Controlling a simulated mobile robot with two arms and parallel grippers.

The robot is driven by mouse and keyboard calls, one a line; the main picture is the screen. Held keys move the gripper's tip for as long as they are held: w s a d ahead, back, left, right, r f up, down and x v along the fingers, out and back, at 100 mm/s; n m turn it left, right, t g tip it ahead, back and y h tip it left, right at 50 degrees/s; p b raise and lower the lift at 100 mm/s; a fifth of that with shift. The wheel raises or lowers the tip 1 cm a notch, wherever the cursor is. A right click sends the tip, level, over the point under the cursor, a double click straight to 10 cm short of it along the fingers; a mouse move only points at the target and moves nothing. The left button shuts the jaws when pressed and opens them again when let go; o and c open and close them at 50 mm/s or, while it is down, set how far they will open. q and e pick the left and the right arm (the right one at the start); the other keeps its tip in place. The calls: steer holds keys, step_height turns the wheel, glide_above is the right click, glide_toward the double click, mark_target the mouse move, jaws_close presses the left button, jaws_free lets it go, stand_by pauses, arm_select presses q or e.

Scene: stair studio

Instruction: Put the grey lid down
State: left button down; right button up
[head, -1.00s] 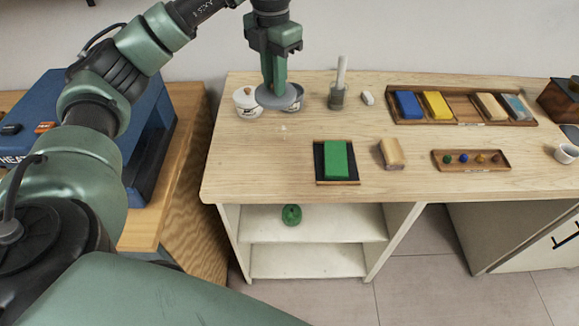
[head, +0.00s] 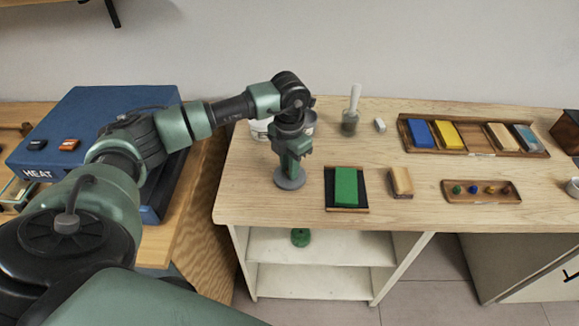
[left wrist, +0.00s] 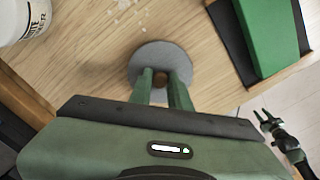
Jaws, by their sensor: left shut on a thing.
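The grey lid (head: 289,181) is a round disc at the left front of the wooden table, left of the green block. My left gripper (head: 291,167) points down and is shut on the lid's knob. In the left wrist view the lid (left wrist: 147,58) lies flat between and beyond the fingertips (left wrist: 160,80), with the brown knob (left wrist: 160,78) between them. The lid is at or just above the tabletop; I cannot tell if it touches. My right gripper (left wrist: 264,118) shows small at the right of the left wrist view, its fingers apart and empty.
White pots (head: 261,129) stand behind my left arm, partly hidden. The green block (head: 346,186) lies on a dark tray to the right, with a tan block (head: 400,181) beyond. A holder with a white handle (head: 350,125) stands at the back. The table's front edge (head: 300,225) is near.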

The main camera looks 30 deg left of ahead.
arm_select(q)
steer(key=shift+f, duration=0.5)
steer(key=shift+f, duration=0.1)
steer(key=c, duration=1.3)
jaws_free()
steer(key=shift+r, duration=0.5)
step_height(320, 180, up, 11)
steer(key=b, duration=0.3)
steer(key=shift+r, duration=0.15)
